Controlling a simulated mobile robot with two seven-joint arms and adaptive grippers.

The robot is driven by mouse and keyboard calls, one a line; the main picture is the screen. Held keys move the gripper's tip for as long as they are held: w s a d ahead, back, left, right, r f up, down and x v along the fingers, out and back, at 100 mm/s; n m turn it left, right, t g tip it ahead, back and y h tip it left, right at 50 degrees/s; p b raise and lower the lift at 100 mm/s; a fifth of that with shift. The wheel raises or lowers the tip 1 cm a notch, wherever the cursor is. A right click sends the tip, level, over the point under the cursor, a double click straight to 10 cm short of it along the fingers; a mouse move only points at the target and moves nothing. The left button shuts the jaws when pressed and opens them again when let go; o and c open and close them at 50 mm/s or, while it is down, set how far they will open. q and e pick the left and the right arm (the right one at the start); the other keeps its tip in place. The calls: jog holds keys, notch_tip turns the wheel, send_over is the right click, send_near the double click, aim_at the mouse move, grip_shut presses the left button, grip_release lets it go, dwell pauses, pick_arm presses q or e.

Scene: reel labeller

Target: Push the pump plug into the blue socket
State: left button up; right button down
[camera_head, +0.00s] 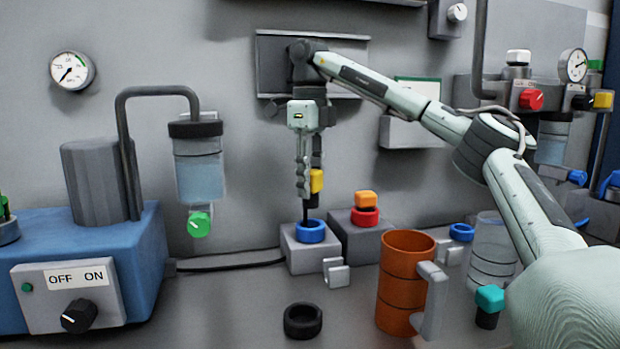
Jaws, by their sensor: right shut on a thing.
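The blue socket (311,232) is a ring on top of a small grey block (304,257) in the middle of the bench. My right gripper (304,192) points straight down above it and is shut on a plug with a yellow and black body (316,181). The gripper's fingers partly hide the plug. The plug's dark lower end comes down to the blue ring; I cannot tell whether it is inside the ring or just above it. The blue pump unit (137,256) with an OFF/ON knob (79,316) stands at the left. My left gripper is not in view.
Right of the socket, an orange-topped plug (366,199) sits at a red ring (365,216) on another block. An orange mug (404,282), a black ring (303,320) and a teal-capped item (489,298) stand in front.

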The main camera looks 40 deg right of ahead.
aim_at(310, 208)
jog(key=shift+f+b, duration=1.35)
jog(key=shift+f, duration=1.5)
jog(key=shift+f+p, duration=0.2)
jog(key=shift+p, duration=0.6)
jog(key=shift+s+f+p, duration=0.1)
jog(key=shift+f+p, duration=0.2)
jog(key=shift+f, duration=0.05)
dwell(0.8)
jog(key=c, duration=1.1)
grip_release()
jog(key=shift+o, duration=0.2)
jog(key=shift+r, duration=0.15)
notch_tip(310, 208, up, 12)
